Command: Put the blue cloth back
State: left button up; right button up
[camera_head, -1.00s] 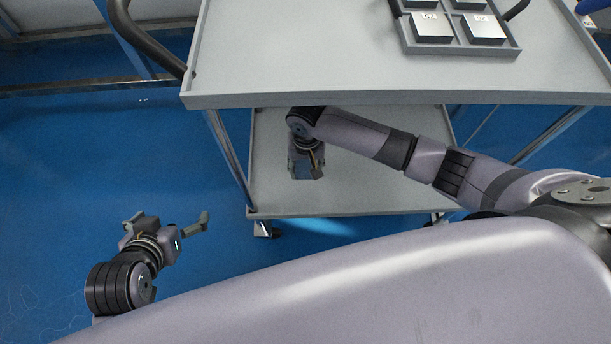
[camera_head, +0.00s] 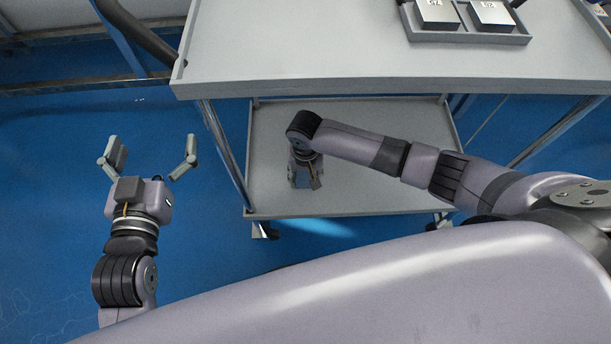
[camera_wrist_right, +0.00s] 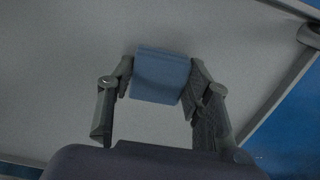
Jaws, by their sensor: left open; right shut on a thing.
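The blue cloth (camera_wrist_right: 160,76) is a small folded block between the fingers of my right gripper (camera_wrist_right: 161,88) in the right wrist view. My right gripper (camera_head: 304,180) is shut on it, over the left part of the cart's grey lower shelf (camera_head: 385,190). In the head view the cloth is mostly hidden by the gripper. I cannot tell whether the cloth touches the shelf. My left gripper (camera_head: 150,155) is open and empty above the blue floor, left of the cart.
The cart's upper shelf (camera_head: 300,50) overhangs the lower one, close above my right arm. A tray (camera_head: 468,38) with metal blocks sits on it. A cart leg (camera_head: 222,150) stands between my two grippers. The visible lower shelf around my right gripper is clear.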

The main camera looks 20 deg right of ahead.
jog(key=o, duration=1)
jog(key=shift+f, duration=0.1)
